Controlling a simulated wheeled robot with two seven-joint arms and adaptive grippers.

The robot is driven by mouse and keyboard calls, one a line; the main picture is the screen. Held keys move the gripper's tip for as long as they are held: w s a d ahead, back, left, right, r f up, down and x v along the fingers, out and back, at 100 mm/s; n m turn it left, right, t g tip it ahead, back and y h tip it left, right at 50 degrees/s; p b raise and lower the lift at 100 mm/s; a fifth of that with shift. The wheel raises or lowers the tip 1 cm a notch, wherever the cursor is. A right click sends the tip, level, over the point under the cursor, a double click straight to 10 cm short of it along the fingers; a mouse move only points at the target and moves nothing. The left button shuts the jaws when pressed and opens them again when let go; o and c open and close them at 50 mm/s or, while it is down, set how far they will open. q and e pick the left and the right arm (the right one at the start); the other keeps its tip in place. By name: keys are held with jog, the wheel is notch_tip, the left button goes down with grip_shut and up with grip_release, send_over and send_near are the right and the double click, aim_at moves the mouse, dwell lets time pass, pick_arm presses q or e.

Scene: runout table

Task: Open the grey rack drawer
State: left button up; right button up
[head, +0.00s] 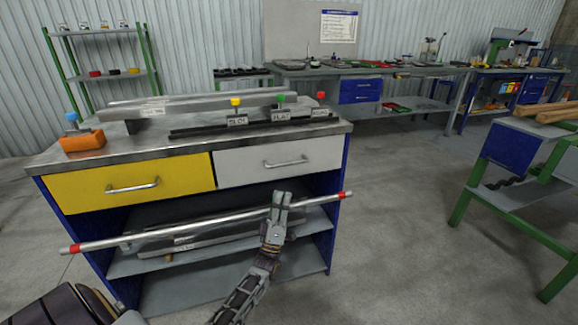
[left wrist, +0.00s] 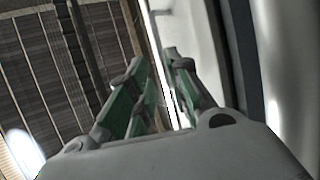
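The grey drawer (head: 281,161) is at the right of the workbench front and looks shut. Its bar handle (head: 285,162) is in plain view. My left gripper (head: 282,196) is below and in front of this drawer, fingers pointing up, apart from the handle. A narrow gap shows between its fingers. In the left wrist view the green-padded fingers (left wrist: 164,92) stand apart with a bright strip seen between them; I cannot tell what the strip is. My right gripper is in neither view.
A yellow drawer (head: 132,184) is beside the grey one. A long metal bar with red ends (head: 185,230) crosses the workbench front at my left gripper; contact is unclear. Bars and coloured knobs are on the worktop (head: 185,139). Open floor (head: 400,200) lies to the right.

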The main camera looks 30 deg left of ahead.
aim_at(289, 164)
pick_arm(q)
jog(key=shift+b+x, duration=1.1)
jog(key=shift+x, duration=4.85)
jog(key=shift+r, duration=0.2)
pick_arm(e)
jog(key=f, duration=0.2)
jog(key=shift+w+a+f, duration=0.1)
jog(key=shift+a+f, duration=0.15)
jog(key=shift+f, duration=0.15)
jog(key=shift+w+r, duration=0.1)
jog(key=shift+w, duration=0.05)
pick_arm(q)
grip_shut()
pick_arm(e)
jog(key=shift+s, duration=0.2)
